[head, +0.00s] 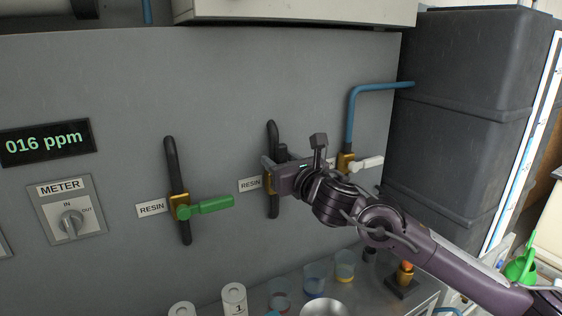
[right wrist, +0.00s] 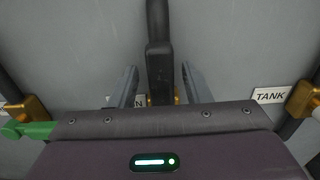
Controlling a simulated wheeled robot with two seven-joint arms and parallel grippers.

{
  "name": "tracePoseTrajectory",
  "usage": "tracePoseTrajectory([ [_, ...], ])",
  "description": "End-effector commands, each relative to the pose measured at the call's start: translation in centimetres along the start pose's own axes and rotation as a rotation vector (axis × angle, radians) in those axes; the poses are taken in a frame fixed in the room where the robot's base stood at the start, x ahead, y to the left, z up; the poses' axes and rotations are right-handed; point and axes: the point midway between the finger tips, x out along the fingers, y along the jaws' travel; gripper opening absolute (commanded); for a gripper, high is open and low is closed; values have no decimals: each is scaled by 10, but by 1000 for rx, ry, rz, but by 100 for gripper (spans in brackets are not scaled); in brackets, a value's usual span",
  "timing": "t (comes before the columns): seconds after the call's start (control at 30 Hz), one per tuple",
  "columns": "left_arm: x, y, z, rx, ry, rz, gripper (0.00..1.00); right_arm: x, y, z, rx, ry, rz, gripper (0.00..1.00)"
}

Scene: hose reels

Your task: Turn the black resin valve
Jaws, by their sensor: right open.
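The black resin valve is the middle valve on the grey wall panel, beside a RESIN label (head: 250,184). Its dark handle (right wrist: 160,72) stands upright along the black pipe in the right wrist view. Its brass body (head: 268,183) is mostly hidden behind my right gripper (head: 268,168). In the right wrist view the two fingers of my right gripper (right wrist: 161,86) are open, one on each side of the black handle. I cannot tell whether either finger touches it. My left gripper is not in view.
A green-handled valve (head: 205,207) is to the left, and a white-handled valve (head: 367,163) on a blue pipe is to the right. A METER knob (head: 72,222) and a 016 ppm display (head: 45,142) are farther left. Cups (head: 313,279) stand on the shelf below.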

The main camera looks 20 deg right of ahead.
Motion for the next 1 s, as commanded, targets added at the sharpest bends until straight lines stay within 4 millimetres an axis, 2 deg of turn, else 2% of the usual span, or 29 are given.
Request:
tracePoseTrajectory([
  [0.23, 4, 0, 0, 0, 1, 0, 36, -9, -2, -1, -1, -1, -3, 44],
  [0.5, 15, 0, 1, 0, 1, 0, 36, -51, -1, -3, -7, 1, -1, 44],
  [0.63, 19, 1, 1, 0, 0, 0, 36, -64, -2, -2, -5, 0, -4, 44],
  [0.8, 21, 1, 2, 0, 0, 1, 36, -75, -1, -1, -3, 1, -2, 44],
  [1.0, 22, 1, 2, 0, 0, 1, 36, -78, 0, 0, 0, 0, 0, 44],
])
